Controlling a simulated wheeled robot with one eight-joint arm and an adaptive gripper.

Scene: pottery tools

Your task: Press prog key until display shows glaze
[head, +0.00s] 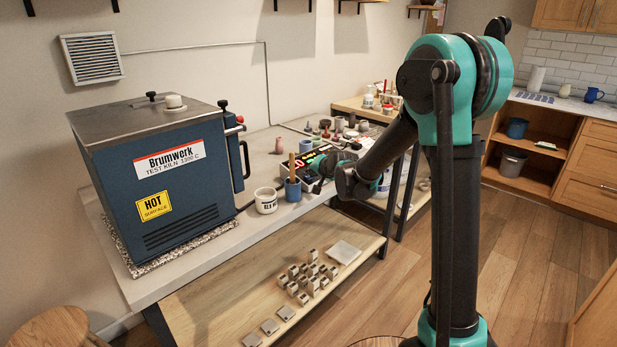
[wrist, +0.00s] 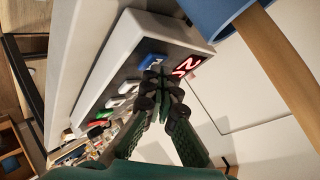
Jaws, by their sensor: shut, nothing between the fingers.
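The controller (wrist: 118,62) is a light-cased box with a dark sloped face in the wrist view. Its display (wrist: 187,66) shows red characters, tilted and partly covered by my fingers, so I cannot read the whole word. A blue key (wrist: 151,61) is next to my fingertips. Pale keys (wrist: 130,87), a green key (wrist: 105,114) and a red key run down the face. I cannot read any key's label. My gripper (wrist: 158,75) is shut and empty, its tips over the face near the blue key; contact is unclear. The controller (head: 305,160) is partly behind my gripper (head: 322,168) in the head view.
A blue cup (head: 293,190) with a wooden-handled tool stands close beside the controller; both loom near my gripper in the wrist view. A white mug (head: 266,200) and the blue kiln (head: 165,170) are to the left. Small pots crowd the bench behind.

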